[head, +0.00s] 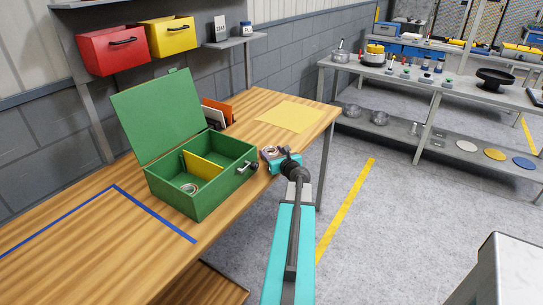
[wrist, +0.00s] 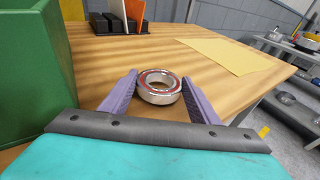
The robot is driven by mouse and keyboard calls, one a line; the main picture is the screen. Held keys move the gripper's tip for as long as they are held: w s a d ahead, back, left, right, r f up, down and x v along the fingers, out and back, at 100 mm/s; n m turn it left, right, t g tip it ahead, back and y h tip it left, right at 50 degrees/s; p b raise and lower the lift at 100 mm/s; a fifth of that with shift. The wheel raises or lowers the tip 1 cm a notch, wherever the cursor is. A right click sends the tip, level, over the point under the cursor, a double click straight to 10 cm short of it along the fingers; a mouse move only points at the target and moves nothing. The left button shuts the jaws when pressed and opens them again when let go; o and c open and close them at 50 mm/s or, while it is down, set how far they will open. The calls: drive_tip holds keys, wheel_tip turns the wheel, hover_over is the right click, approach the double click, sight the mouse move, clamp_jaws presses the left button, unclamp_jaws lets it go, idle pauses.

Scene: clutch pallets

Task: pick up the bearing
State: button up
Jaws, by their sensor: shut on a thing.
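The bearing (wrist: 158,97) is a silver ring with a red inner band. In the wrist view it sits between the purple fingertips of my gripper (wrist: 161,82), which touch it on its left and right sides. My gripper is shut on it. In the head view my gripper (head: 271,155) is at the table's right side, just right of the green box, and the bearing shows small there. Whether the bearing touches the table or is a little above it, I cannot tell.
The open green box (head: 218,187) with a yellow divider (head: 203,166) stands close left; a ring (head: 189,188) lies in its left compartment. A dark knob is at its right end. Behind are upright folders (head: 217,114) and a yellow sheet (head: 290,116).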

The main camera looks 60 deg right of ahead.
drive_tip(key=shift+r, duration=0.5)
drive_tip(key=shift+s+a+r, duration=0.1)
drive_tip(key=shift+s+r, duration=0.2)
drive_tip(key=shift+r, duration=0.5)
drive_tip(key=s+a, duration=0.2)
drive_tip(key=s, duration=0.5)
drive_tip(key=s+a+r+p, duration=0.1)
drive_tip(key=s, duration=0.6)
drive_tip(key=shift+s+a+r, duration=0.25)
drive_tip(key=shift+s+a, duration=0.15)
drive_tip(key=shift+r, duration=0.1)
